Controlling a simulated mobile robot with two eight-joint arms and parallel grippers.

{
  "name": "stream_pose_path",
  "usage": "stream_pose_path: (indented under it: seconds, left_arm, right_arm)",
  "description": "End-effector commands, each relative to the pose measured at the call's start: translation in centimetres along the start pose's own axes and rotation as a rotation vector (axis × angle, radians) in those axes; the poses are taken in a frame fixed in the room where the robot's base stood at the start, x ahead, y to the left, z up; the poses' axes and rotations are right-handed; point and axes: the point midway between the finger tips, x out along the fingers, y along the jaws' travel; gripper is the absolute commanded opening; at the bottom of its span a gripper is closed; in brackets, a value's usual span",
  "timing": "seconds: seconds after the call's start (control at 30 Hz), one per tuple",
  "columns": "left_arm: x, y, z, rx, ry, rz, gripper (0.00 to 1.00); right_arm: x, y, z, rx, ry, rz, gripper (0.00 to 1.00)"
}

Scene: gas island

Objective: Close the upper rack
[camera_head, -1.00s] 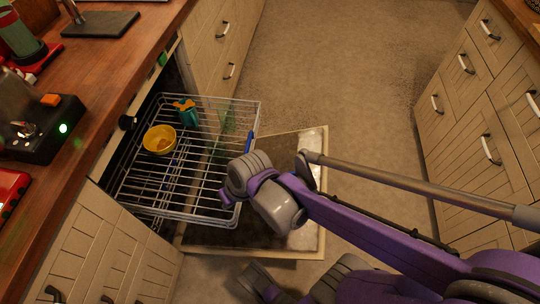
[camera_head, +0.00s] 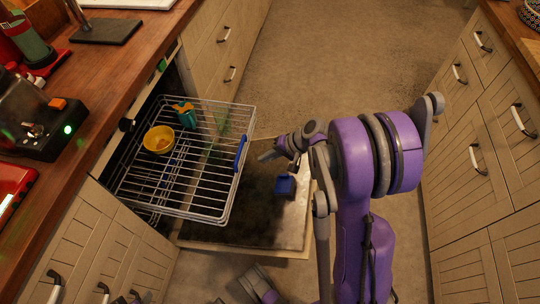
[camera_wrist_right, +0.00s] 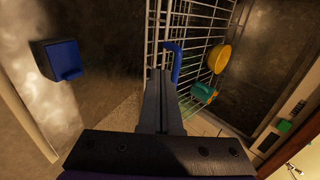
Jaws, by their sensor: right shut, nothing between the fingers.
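The upper rack (camera_head: 192,215) is a wire dishwasher rack, pulled out over the lowered door (camera_head: 262,225). A blue bar (camera_head: 240,152) is on its outer side; it also shows in the right wrist view (camera_wrist_right: 176,62). A yellow bowl (camera_head: 158,139) and a teal cup with orange on top (camera_head: 185,113) sit in the rack. My right gripper (camera_head: 268,155) is shut and empty, just right of the rack's outer side near the blue bar. In the right wrist view its fingers (camera_wrist_right: 162,85) point toward the rack; contact cannot be told.
A small blue box (camera_head: 286,186) is fixed on the inside of the lowered door. The wooden counter (camera_head: 125,60) runs along the left, with several appliances. Drawer cabinets (camera_head: 480,130) stand on the right. The floor (camera_head: 350,60) between them is clear at the back.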

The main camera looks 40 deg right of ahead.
Motion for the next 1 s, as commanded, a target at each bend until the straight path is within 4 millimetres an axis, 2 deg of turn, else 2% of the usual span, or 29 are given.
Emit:
stream_pose_path:
  seconds: [0.03,0.2,0.4,0.6,1.0]
  left_arm:
    - [0.6,0.0,0.2,0.000,-0.002,0.000,0.50]
    - [1.5,0.0,0.5,0.000,-0.005,0.000,0.50]
    - [1.8,0.0,0.7,0.000,-0.007,0.000,0.50]
    - [1.9,0.0,0.7,0.000,-0.007,0.000,0.50]
    - [1.9,0.0,0.7,0.000,-0.007,0.000,0.50]
  right_arm:
    - [1.5,0.1,0.1,-0.004,-0.004,0.001,0.00]
    - [5.1,0.1,0.1,-0.003,-0.003,0.000,0.00]
    - [7.6,-1.5,0.1,-0.003,-0.002,0.001,0.00]
    - [8.5,-2.4,0.1,-0.001,-0.001,0.001,0.00]
    - [8.6,-2.5,0.0,-0.001,0.000,0.001,0.00]
